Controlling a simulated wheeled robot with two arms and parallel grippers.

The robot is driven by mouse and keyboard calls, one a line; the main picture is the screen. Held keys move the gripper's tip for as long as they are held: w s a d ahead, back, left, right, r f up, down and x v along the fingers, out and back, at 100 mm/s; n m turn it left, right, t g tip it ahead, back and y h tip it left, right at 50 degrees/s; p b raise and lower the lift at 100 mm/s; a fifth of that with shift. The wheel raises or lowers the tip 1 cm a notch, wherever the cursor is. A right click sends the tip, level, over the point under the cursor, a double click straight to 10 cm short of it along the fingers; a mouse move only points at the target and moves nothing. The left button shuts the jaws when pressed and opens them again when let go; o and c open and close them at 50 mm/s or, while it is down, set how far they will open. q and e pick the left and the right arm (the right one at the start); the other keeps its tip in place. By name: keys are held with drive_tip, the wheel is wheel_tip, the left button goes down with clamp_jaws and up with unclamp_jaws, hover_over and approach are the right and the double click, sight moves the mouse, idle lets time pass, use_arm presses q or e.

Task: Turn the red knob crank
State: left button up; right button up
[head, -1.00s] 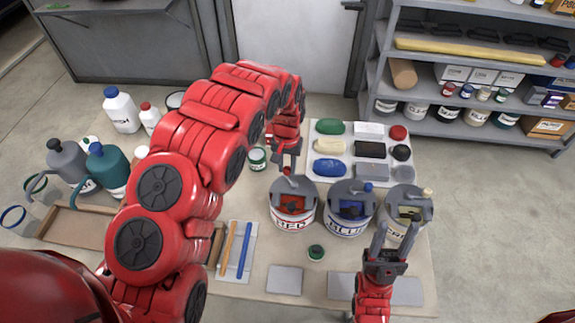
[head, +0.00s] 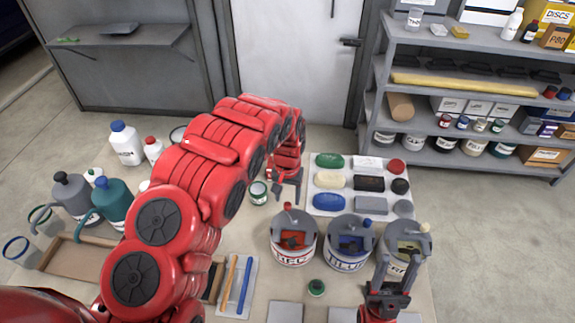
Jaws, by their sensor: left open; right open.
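The red can (head: 293,252) stands on the table with a grey lid on top. A small red crank knob (head: 288,207) stands up at the back of that lid. My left gripper (head: 287,196) is open just behind the knob, its two fingers spread left and right. No contact with the knob is visible. My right gripper (head: 395,266) is open at the front of the cream can (head: 408,248), its fingers pointing away from me. The blue can (head: 348,256) stands between them.
A tray (head: 320,203) with colored blocks lies behind the cans. A green-lidded jar (head: 258,192) stands left of my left gripper. Bottles and jugs (head: 109,205) crowd the left side. A small green cap (head: 316,287) lies in front of the cans.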

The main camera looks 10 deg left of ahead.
sight(287, 204)
use_arm(q)
wheel_tip(287, 204, up, 14)
drive_tip(key=p, duration=0.9)
drive_tip(key=shift+r, duration=0.2)
